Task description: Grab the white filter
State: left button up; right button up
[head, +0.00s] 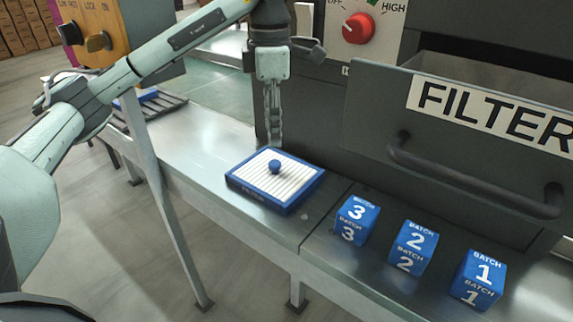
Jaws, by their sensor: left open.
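The white filter (256,180) is a flat, ribbed white panel in a blue frame with a round blue knob (275,167) at its middle. It lies flat on the metal bench. My left gripper (273,140) points down just above and behind the knob in the picture, its fingers seen nearly edge-on. It is open and holds nothing. Whether the fingertips touch the filter is hard to tell. My right gripper is not in view.
Blue batch cubes 3 (356,220), 2 (412,247) and 1 (478,279) stand to the right on the bench (185,150). Behind them is a dark drawer (385,125) labelled FILTER, with a protruding handle (470,185). A red dial (358,28) sits above.

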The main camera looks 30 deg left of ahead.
aim_at(275, 163)
pick_arm(q)
jog(key=f, duration=0.6)
jog(key=shift+s+d+f+b, duration=0.25)
jog(key=shift+f+b, duration=0.05)
jog(key=shift+f, duration=0.4)
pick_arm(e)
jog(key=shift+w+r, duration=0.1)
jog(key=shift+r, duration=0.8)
pick_arm(q)
grip_shut()
